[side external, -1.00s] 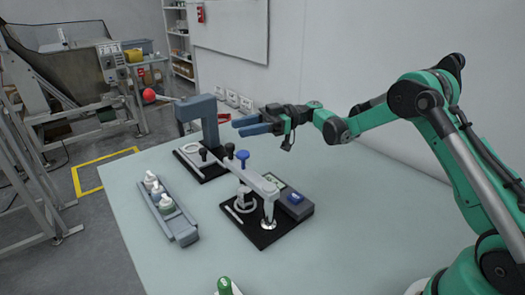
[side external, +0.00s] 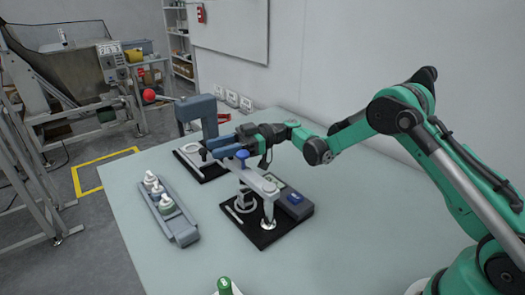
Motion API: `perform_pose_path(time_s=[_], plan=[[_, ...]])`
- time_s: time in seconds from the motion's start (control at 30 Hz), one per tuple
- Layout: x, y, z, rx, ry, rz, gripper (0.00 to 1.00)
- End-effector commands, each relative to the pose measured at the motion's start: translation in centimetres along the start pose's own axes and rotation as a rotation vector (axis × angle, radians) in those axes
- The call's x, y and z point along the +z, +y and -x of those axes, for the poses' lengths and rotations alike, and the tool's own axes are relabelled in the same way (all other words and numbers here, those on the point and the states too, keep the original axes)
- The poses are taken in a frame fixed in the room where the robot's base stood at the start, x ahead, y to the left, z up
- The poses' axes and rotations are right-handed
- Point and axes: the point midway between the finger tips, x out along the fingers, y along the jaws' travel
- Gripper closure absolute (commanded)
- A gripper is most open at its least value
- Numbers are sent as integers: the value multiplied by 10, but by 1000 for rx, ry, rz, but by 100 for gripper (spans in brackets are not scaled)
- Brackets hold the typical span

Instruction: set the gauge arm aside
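The gauge arm (side external: 258,183) is a light grey bar on a post, above a black base plate (side external: 262,237). A blue knob (side external: 242,155) stands on the bar, and its far end reaches toward the second station. My gripper (side external: 211,149) is over that far end, with its two blue fingers pointing left and spread apart. A black knob (side external: 203,154) shows just beyond the fingertips. My fingers hide part of the bar's end and another black knob there. I cannot tell whether anything is between the fingers or touching them.
A grey press with a red ball handle (side external: 149,96) stands behind my gripper. The table (side external: 355,215) is clear at right.

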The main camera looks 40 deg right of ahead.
Motion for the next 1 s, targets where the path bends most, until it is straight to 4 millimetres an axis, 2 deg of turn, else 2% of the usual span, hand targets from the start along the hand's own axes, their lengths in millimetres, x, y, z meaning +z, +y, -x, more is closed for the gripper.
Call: perform_pose_path(time_s=[0.03,0.1,0.13,1.0], plan=[[0,0,0,0,0,0,77],[0,0,0,0,0,0,97],[0,0,0,0,0,0,100],[0,0,1,0,0,0,100]])
